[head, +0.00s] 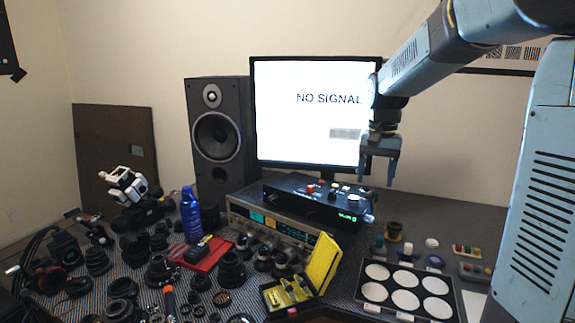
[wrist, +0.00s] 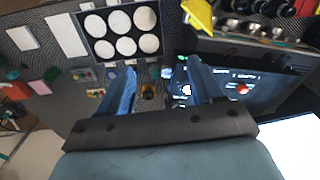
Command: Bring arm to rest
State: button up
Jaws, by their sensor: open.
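My gripper (head: 377,172) hangs in front of the right part of the monitor, above the right end of the black control box. Its blue fingers point down. In the wrist view my gripper (wrist: 160,82) is open, with its two fingers well apart and nothing between them. A small dark and amber part (wrist: 148,91) shows below, past the gap between the fingers. My arm comes in from the upper right of the head view.
The monitor (head: 290,110) and a speaker (head: 212,165) stand at the back. The black control box (head: 300,197) sits on a silver unit (head: 240,212). Lens parts crowd the left. A tray of white discs (head: 366,293) and a yellow case (head: 325,262) lie in front.

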jog(key=s+d+r+n+t, duration=0.1)
jog(key=s+n+t, duration=0.2)
jog(key=s, duration=2.2)
jog(key=shift+d+r+n+t, duration=0.15)
jog(key=shift+r+n+t, duration=0.2)
jog(key=shift+t, duration=0.75)
